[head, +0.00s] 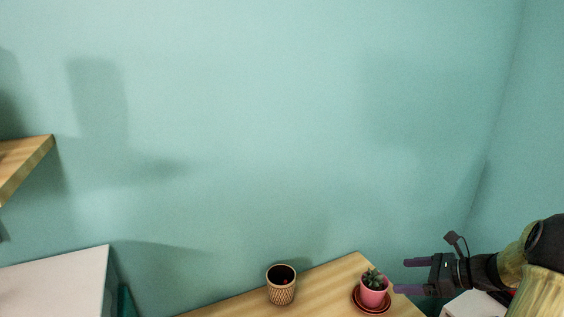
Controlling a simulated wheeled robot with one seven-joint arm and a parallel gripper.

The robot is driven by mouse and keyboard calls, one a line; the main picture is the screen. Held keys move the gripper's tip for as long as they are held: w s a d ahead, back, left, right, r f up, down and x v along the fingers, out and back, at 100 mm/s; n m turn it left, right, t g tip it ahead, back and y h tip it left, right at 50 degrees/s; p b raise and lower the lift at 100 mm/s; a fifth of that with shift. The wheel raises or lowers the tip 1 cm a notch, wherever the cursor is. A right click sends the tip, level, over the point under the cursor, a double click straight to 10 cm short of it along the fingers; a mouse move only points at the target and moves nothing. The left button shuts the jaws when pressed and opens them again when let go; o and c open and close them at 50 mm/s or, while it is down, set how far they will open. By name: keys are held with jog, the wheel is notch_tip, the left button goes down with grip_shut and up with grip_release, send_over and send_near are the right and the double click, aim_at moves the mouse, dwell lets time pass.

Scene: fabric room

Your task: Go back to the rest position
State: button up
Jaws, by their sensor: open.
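My gripper (409,276) is at the lower right, with its two dark purple fingers pointing left and spread apart. Nothing shows between them. In the picture the fingers end just right of a small plant in a pink pot (374,291), which stands on a reddish saucer (371,308). I cannot tell whether the fingers touch the pot or how far in front of it they are.
A white object (473,304) lies below my gripper.

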jog(key=w+a+r+m+t+h+p, duration=0.25)
jog(key=w+a+m+h, duration=0.2)
jog(key=m, duration=0.75)
jog(key=w+a+r+m+t+h+p, duration=0.1)
jog(key=w+a+r+m+h+p, duration=0.25)
jog(key=m, duration=0.85)
jog(key=s+a+m+g+p, duration=0.1)
jog(key=s+a+m+g, duration=0.3)
jog(key=s+m, duration=0.6)
jog(key=s+a+f+m+g+h+p, duration=0.1)
jog(key=s+a+m+g, duration=0.3)
jog(key=s+a+m, duration=0.5)
jog(key=s+m, duration=0.2)
jog(key=shift+s+a+f+m+h, duration=0.15)
jog(key=shift+s+a+m+h, duration=0.15)
jog(key=shift+s, duration=0.05)
jog(key=shift+g, duration=0.25)
